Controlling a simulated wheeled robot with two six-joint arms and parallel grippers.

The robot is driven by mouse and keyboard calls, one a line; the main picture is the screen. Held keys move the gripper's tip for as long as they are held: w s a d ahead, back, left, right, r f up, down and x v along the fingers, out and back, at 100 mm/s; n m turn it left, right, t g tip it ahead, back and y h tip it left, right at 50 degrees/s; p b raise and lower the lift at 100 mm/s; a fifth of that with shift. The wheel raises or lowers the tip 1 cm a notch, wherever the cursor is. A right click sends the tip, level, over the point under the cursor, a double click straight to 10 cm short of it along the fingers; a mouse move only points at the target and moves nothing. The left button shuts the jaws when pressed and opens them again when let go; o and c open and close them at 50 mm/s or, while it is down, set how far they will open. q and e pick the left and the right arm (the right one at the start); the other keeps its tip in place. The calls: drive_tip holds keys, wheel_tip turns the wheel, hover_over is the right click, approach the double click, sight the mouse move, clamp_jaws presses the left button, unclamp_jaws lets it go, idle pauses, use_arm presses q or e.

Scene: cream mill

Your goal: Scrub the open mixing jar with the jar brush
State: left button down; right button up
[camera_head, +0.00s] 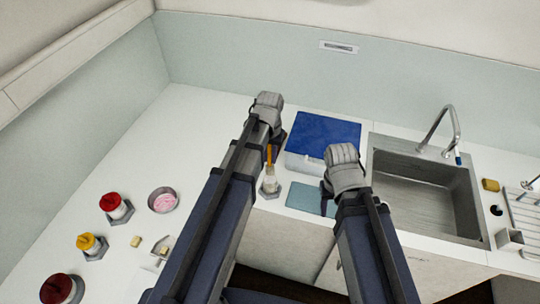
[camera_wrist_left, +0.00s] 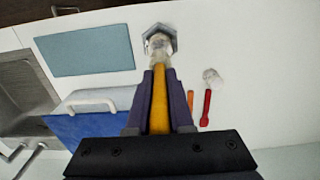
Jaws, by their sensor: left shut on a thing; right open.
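The open mixing jar (camera_head: 269,184) stands upright on a hexagonal base at the counter's front, left of the teal mat; the left wrist view also shows the jar (camera_wrist_left: 158,40). The jar brush (camera_head: 268,156) has an orange handle and rises above the jar mouth. My left gripper (camera_wrist_left: 160,80) is shut on the brush handle (camera_wrist_left: 158,108). The brush's lower end is at the jar mouth; I cannot tell how deep it sits inside. My right gripper (camera_head: 327,203) is open and empty, over the right part of the teal mat.
A teal mat (camera_head: 305,197) and a blue-topped box (camera_head: 326,130) lie right of the jar. The sink (camera_head: 425,190) is further right. Red-lidded jars (camera_head: 115,204), a yellow-lidded jar (camera_head: 88,243) and a pink-filled bowl (camera_head: 162,200) stand left. A red-handled tool (camera_wrist_left: 207,108) lies nearby.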

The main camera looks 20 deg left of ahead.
sight(273, 173)
use_arm(q)
drive_tip(key=shift+f+b, duration=4.4)
drive_tip(key=shift+f, duration=0.3)
drive_tip(key=shift+r, duration=0.2)
drive_tip(key=shift+r+p, duration=0.7)
drive_tip(key=shift+p, duration=0.15)
drive_tip(key=shift+f, duration=0.1)
drive_tip(key=shift+d+f+b, duration=0.65)
drive_tip(key=shift+f+b, duration=0.15)
drive_tip(key=shift+b, duration=0.1)
